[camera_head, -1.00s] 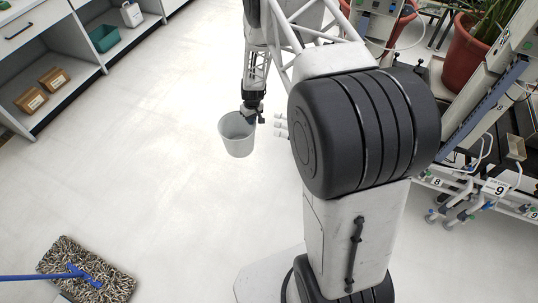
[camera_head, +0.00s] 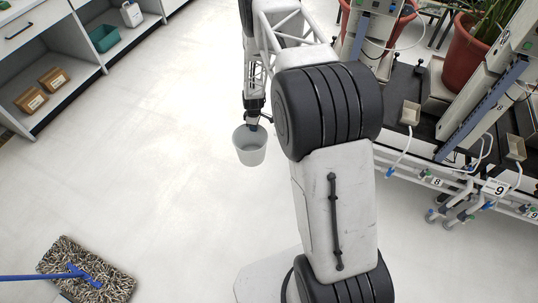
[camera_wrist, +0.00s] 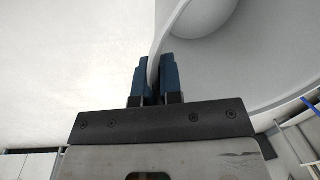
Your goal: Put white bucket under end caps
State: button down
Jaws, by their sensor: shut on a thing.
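The white bucket (camera_head: 249,147) hangs upright, open side up, from my gripper (camera_head: 254,124) over the pale floor in the head view. In the wrist view the blue fingertips of my gripper (camera_wrist: 153,78) are shut on the rim of the white bucket (camera_wrist: 245,65), one on each side of its wall. A rounded pale shape shows inside the bucket there; I cannot tell what it is. End caps with tubes and blue-green fittings (camera_head: 472,204) seem to hang along the lower edge of the bench at the right, near a label 9.
A black-topped bench (camera_head: 424,100) with weighing stations and potted plants (camera_head: 464,52) stands at the right. Shelves (camera_head: 70,85) with brown boxes and a teal bin are at the upper left. A mop (camera_head: 88,270) lies at the lower left. The floor between is clear.

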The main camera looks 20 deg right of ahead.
jog(key=d+f+n, duration=0.2)
jog(key=f+n, duration=0.6)
jog(key=f, duration=0.4)
jog(key=s+d+f+n+h, duration=0.1)
jog(key=d+f+n, duration=0.1)
jog(key=f+n, duration=0.6)
jog(key=shift+d+f, duration=0.4)
jog(key=shift+f, duration=1.7)
jog(key=w+d+f, duration=0.1)
jog(key=w+d, duration=0.1)
jog(key=w, duration=1.3)
jog(key=shift+d+f, duration=0.2)
jog(key=shift+d, duration=0.1)
